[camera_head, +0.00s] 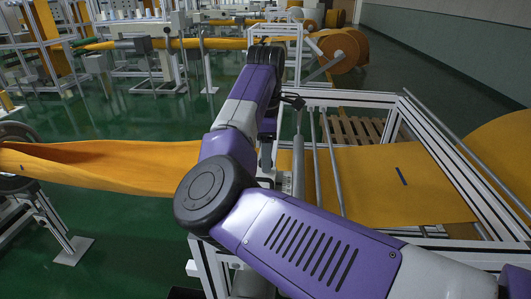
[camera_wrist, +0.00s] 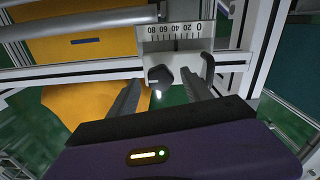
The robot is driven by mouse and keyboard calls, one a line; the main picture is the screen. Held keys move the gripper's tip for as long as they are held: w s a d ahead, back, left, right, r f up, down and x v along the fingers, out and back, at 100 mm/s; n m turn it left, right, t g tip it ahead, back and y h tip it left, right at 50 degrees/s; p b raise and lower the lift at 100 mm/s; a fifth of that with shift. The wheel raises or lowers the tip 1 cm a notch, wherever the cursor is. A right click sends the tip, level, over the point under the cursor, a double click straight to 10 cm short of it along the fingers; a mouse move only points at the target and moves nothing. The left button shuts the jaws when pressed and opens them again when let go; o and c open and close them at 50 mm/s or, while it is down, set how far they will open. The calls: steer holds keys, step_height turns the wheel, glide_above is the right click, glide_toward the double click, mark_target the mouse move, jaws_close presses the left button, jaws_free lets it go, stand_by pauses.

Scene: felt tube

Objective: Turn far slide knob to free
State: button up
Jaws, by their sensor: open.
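In the wrist view a dark knob (camera_wrist: 160,76) sits below a white scale plate (camera_wrist: 175,36) marked with numbers from 0 to 80. A dark bent lever (camera_wrist: 207,70) is just right of the knob. My gripper (camera_wrist: 165,90) is open, its two grey fingers pointing toward the knob, with the knob near the gap between the tips. I see no contact between fingers and knob. In the head view my purple arm reaches to the far side of the frame, and a small dark handle (camera_head: 293,101) shows beside the wrist. The gripper fingers are hidden there.
Orange felt (camera_head: 390,187) with a dark mark lies across the white metal frame (camera_head: 440,150). A folded felt tube (camera_head: 110,165) runs off left. Grey rollers (camera_head: 333,165) cross the frame beside my arm. A wooden pallet (camera_head: 355,130) is behind.

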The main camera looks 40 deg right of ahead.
steer(key=shift+f, duration=0.2)
steer(key=shift+c, duration=0.2)
jaws_close()
